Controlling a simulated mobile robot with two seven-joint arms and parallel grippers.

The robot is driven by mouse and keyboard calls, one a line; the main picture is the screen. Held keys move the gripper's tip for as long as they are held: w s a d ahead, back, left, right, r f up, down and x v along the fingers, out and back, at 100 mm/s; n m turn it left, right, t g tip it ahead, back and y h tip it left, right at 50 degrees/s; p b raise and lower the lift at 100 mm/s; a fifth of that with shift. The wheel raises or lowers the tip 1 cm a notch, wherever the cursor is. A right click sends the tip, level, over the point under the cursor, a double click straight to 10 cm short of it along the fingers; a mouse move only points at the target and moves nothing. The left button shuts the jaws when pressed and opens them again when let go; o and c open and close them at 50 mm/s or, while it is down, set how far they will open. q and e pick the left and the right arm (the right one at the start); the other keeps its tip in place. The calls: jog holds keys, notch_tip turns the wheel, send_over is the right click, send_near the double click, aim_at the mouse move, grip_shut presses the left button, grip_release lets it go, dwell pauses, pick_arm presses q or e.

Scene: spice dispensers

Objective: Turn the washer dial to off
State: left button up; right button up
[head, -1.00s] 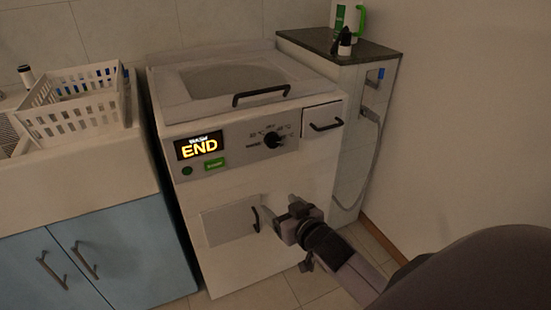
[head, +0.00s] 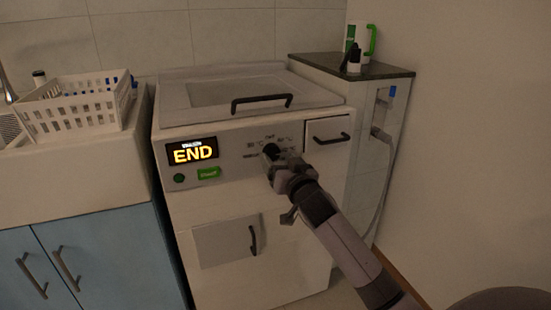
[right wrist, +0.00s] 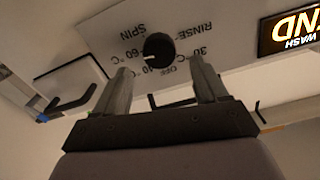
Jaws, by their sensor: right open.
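The washer (head: 215,215) stands in the middle of the head view, its display (head: 193,152) reading END. Its black dial (head: 271,151) is on the front panel, partly hidden by my right gripper (head: 276,160). In the right wrist view, the text is upside down, and the round dial (right wrist: 159,50) sits among the labels SPIN, RINSE, 30, 40, 60 °C and OFF. A pale mark shows near its left edge. My right gripper (right wrist: 161,77) is open there, its fingers on either side just below the dial, with nothing between them. Exact contact cannot be told. My left gripper is out of view.
A green start button (head: 209,173) is left of the dial. A drawer with a handle (head: 330,131) is close on the right. The lid handle (head: 262,101) is above, a lower hatch (head: 226,242) below. A white basket (head: 75,103) stands on the left counter.

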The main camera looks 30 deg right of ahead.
aim_at(274, 153)
jog(key=shift+x, duration=1.95)
jog(key=c, duration=1.1)
